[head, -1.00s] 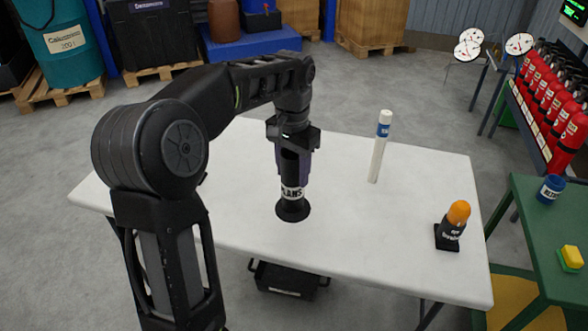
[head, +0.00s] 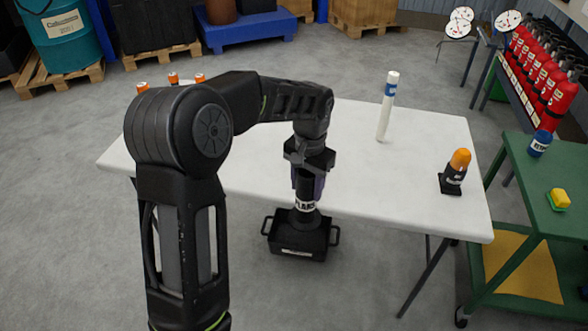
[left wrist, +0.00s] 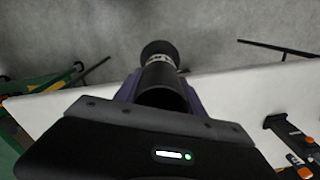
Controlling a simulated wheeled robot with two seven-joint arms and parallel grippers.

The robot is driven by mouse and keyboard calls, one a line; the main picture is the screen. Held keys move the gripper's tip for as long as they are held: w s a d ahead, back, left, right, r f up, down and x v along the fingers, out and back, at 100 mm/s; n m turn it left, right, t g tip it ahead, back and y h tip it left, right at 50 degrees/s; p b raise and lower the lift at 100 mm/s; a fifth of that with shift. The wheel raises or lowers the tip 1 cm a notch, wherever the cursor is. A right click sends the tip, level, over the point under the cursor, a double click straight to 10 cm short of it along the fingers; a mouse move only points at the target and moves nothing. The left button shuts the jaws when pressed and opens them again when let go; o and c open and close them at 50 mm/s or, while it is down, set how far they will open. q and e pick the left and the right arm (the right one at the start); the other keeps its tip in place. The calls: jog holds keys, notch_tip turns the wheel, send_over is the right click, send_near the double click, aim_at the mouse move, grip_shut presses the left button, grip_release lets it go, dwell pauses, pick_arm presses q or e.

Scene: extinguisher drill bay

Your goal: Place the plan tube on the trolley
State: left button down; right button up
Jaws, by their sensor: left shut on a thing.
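The plan tube (head: 306,205) is black with a white band lettered in black and a wide dark foot. My left gripper (head: 309,178) is shut on it and holds it upright, foot down, at the near edge of the white table. In the left wrist view the tube (left wrist: 160,90) runs away from the jaws, with its foot against the grey floor. The green trolley (head: 523,179) stands to the right of the table, well away from the tube; part of it shows in the left wrist view (left wrist: 38,92). My right gripper is not in view.
On the white table (head: 400,185) stand a white tube with a blue label (head: 387,105) and an orange beacon (head: 457,170). The trolley top holds a blue container (head: 540,143) and a yellow-green block (head: 559,199), with bare room between. A black tray (head: 300,247) lies below.

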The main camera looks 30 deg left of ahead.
pick_arm(q)
jog(key=s+d+f, duration=0.3)
jog(key=d+f, duration=0.8)
jog(key=f, duration=0.4)
jog(key=shift+d+f, duration=0.3)
